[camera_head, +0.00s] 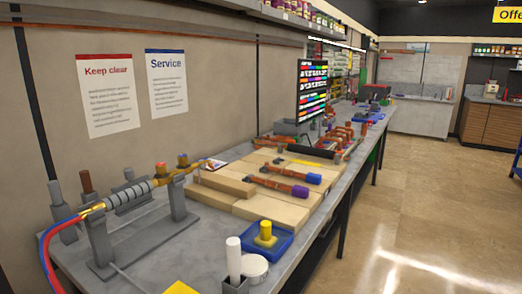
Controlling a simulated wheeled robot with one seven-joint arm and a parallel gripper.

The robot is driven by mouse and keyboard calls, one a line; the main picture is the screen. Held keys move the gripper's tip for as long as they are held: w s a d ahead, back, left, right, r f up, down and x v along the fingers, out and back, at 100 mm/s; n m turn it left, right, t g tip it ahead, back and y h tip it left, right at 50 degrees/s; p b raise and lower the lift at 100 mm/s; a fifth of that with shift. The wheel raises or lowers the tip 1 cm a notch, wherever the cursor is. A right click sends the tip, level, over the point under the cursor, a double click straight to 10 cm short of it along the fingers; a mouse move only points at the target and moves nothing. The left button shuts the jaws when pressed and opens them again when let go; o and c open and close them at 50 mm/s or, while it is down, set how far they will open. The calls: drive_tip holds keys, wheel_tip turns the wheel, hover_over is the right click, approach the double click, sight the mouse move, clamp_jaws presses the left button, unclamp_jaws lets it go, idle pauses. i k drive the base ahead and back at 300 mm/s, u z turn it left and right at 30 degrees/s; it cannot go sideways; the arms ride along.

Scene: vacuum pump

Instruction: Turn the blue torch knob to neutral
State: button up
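A torch (128,196) lies across a grey stand (181,199) on the left of the bench. It has a ribbed grey grip and brass-coloured fittings. A red hose and a blue hose (46,250) run from its left end. Two small knobs stand near its right end: a reddish one (161,169) and an orange one (183,160). A blue knob is not clearly visible, and the knobs' turn positions are too small to tell. My gripper is not in view.
Pale wooden blocks (262,207) lie right of the torch, with purple-ended tools on them. A blue tray (281,241) with a yellow piece, a white cylinder (233,258) and grey holders stand nearby. Signs hang on the wall behind. The floor at right is clear.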

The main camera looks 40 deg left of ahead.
sight(183, 160)
drive_tip(key=z, duration=0.2)
drive_tip(key=i, duration=2.45)
drive_tip(key=u, duration=4.55)
